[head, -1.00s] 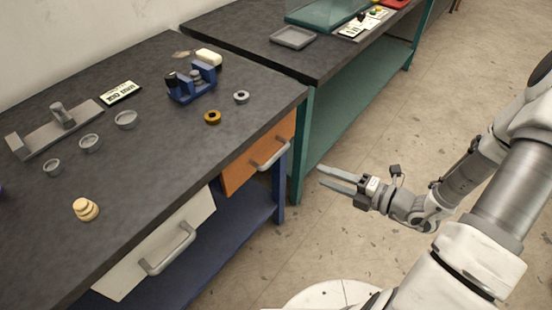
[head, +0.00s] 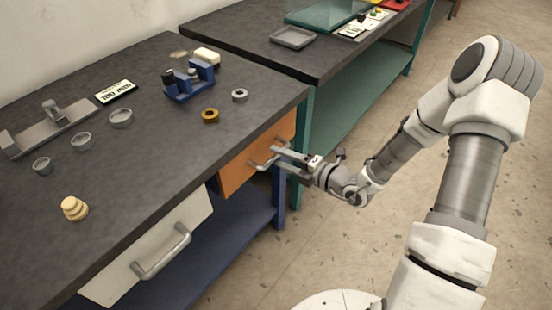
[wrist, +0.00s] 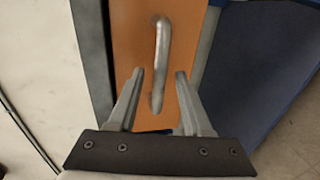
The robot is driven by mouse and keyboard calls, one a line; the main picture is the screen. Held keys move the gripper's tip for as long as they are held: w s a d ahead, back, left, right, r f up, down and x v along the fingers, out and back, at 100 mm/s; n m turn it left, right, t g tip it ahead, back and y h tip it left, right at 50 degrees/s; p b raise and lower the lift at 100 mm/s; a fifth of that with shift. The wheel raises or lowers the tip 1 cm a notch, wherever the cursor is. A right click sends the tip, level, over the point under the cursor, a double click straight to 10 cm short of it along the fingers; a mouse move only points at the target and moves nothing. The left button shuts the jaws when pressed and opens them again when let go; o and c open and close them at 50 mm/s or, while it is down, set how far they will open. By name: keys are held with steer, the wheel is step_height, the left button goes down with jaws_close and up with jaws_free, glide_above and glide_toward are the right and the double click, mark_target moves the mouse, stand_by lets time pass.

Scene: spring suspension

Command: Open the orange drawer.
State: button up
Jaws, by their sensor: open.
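The orange drawer (head: 236,170) sits under the dark worktop at its right end and looks closed. Its grey bar handle (head: 256,163) is on the front face. My gripper (head: 276,155) is at the handle, with its fingers pointing to the drawer front. In the wrist view the open fingers (wrist: 158,78) lie to either side of the lower part of the handle (wrist: 161,50), against the orange front (wrist: 135,40). The handle is between the fingertips with a gap on each side. I cannot tell how deep the fingers reach around it.
A white drawer (head: 120,275) with its own handle is left of the orange one. The worktop (head: 150,150) holds several small parts, including a blue fixture (head: 190,88) and a brass ring (head: 210,116). A teal bench (head: 345,120) stands behind. The floor (head: 460,190) to the right is clear.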

steer(key=shift+x, duration=0.95)
steer(key=shift+c, duration=0.2)
jaws_close()
stand_by(0.6)
